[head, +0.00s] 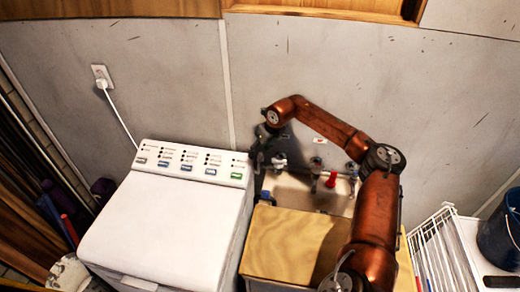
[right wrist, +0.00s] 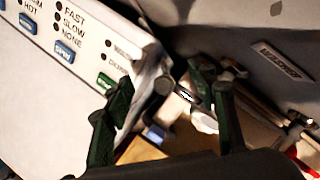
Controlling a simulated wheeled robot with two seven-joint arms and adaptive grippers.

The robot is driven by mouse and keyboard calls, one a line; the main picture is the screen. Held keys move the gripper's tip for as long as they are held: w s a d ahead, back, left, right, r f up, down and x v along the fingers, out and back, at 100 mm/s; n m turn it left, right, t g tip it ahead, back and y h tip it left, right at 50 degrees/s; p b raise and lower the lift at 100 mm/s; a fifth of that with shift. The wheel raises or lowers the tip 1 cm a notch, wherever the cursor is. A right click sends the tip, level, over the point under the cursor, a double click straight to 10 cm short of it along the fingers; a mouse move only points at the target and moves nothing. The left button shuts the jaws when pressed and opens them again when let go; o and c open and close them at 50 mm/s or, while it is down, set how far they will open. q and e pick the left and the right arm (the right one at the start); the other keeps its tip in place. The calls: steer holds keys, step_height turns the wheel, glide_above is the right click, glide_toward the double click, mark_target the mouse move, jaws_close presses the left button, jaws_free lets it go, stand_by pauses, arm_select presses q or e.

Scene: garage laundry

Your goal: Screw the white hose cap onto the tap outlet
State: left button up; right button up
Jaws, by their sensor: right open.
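My right gripper (head: 260,155) is at the wall in the gap just behind the washer's right rear corner. In the right wrist view its green fingers (right wrist: 165,98) are spread apart. A pale grey and white fitting with a dark round end (right wrist: 164,86) shows between them; I cannot tell whether it is the hose cap or touches a finger. In the head view a white and metal tap fitting (head: 279,160) sits just right of the gripper. The tap outlet and the cap cannot be told apart clearly. My left gripper is not in view.
The white washer (head: 165,225) stands left of the arm. A wooden-topped cabinet (head: 285,240) is below it. More taps (head: 316,172), a red part (head: 331,180) and a blue-topped item (head: 267,197) are close by. A white rack (head: 440,250) stands right.

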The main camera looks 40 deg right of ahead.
steer(key=shift+f+b, duration=0.45)
steer(key=shift+f, duration=0.65)
steer(key=shift+c, duration=0.4)
jaws_close()
stand_by(0.9)
steer(key=shift+a, duration=0.1)
stand_by(0.4)
steer(key=shift+r+m+h+p, duration=0.25)
steer(key=shift+m+p, duration=0.2)
steer(key=shift+m, duration=0.45)
steer(key=c, duration=0.8)
jaws_free()
steer(key=shift+f+m+h, duration=0.15)
steer(key=shift+m+h, duration=0.1)
steer(key=shift+m, duration=0.25)
steer(key=o, duration=0.5)
steer(key=shift+f, duration=0.1)
